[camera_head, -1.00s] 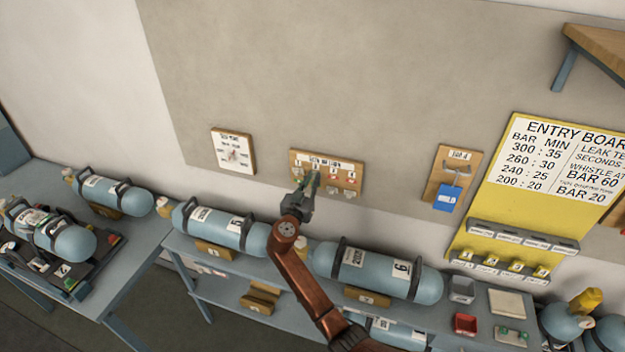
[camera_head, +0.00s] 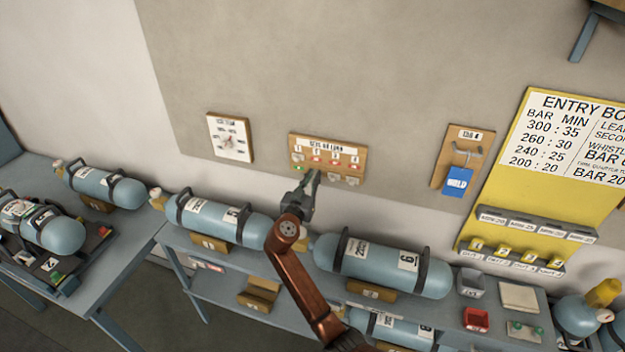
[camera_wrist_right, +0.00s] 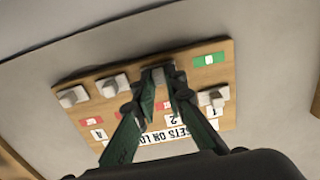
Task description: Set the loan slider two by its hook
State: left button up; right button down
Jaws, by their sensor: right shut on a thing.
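The loan board (camera_head: 359,154), headed "SETS ON LOAN", hangs on the wall with a row of numbered white sliders. My right gripper (camera_head: 314,176) reaches up to its lower edge, second column from the left. In the right wrist view, which shows the board upside down, my right gripper (camera_wrist_right: 163,82) is shut on slider two (camera_wrist_right: 164,73), partly hidden by the fingers. A red patch shows above slider two. Slider one (camera_wrist_right: 213,97) sits high with a green patch below it; the two other sliders (camera_wrist_right: 110,86) sit low with red patches. My left gripper is not in view.
A hook board (camera_head: 462,140) with a blue tag (camera_head: 457,182) hangs right of the loan board, then a yellow entry board (camera_head: 540,190). A dial board (camera_head: 230,137) hangs left. Blue cylinders (camera_head: 385,265) lie on the bench below my right arm.

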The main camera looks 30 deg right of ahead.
jog(key=shift+f, duration=0.3)
jog(key=c, duration=2.3)
grip_release()
jog(key=o, duration=0.3)
jog(key=shift+o, duration=0.2)
jog(key=shift+r, duration=0.1)
jog(key=v, duration=1.2)
